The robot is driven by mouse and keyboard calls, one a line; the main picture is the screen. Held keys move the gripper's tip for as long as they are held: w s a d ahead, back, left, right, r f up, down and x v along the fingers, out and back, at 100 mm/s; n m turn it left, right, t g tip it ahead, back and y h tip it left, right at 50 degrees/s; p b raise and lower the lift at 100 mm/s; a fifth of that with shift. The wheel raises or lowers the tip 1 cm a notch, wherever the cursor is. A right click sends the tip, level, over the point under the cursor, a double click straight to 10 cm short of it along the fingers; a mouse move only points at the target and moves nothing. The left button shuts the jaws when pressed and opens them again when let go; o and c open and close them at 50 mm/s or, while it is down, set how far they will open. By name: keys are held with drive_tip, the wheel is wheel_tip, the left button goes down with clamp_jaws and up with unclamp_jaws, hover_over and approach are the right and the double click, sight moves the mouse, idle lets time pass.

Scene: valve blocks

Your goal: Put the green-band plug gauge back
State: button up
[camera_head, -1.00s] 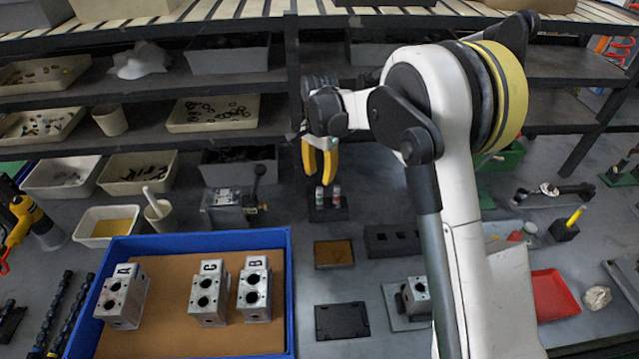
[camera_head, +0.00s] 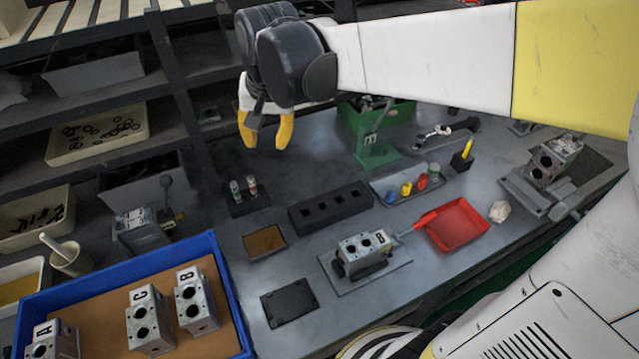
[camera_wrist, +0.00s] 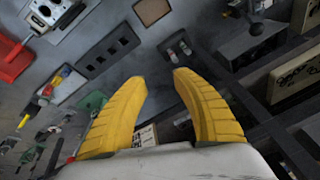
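My gripper (camera_head: 267,142) hangs in the air above the back of the bench, with its two yellow fingers apart and nothing between them. It also shows open in the wrist view (camera_wrist: 160,78). A small black stand (camera_head: 248,208) below and left of it holds two upright plug gauges. One has a green band (camera_head: 235,187), the other a red band (camera_head: 252,184). The stand and both gauges (camera_wrist: 178,50) show beyond the fingertips in the wrist view, where their bands are hard to read. The gripper touches neither gauge.
A black block with square holes (camera_head: 331,208) and a brown-topped tray (camera_head: 264,242) lie near the stand. A grey tray (camera_head: 389,195) holds small coloured items. A valve block (camera_head: 364,255) sits on a plate beside a red tray (camera_head: 458,226). Shelves (camera_head: 190,125) rise behind left.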

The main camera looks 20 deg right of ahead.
drive_tip(key=s+d+f+n+t, duration=0.1)
drive_tip(key=s+d+n, duration=0.1)
drive_tip(key=s, duration=0.6)
drive_tip(key=s+d+f+n+t, duration=0.1)
drive_tip(key=s+d+n+t, duration=0.1)
drive_tip(key=s, duration=0.6)
drive_tip(key=shift+s+d+t, duration=0.15)
drive_tip(key=shift+d+t, duration=0.15)
drive_tip(key=shift+d, duration=0.25)
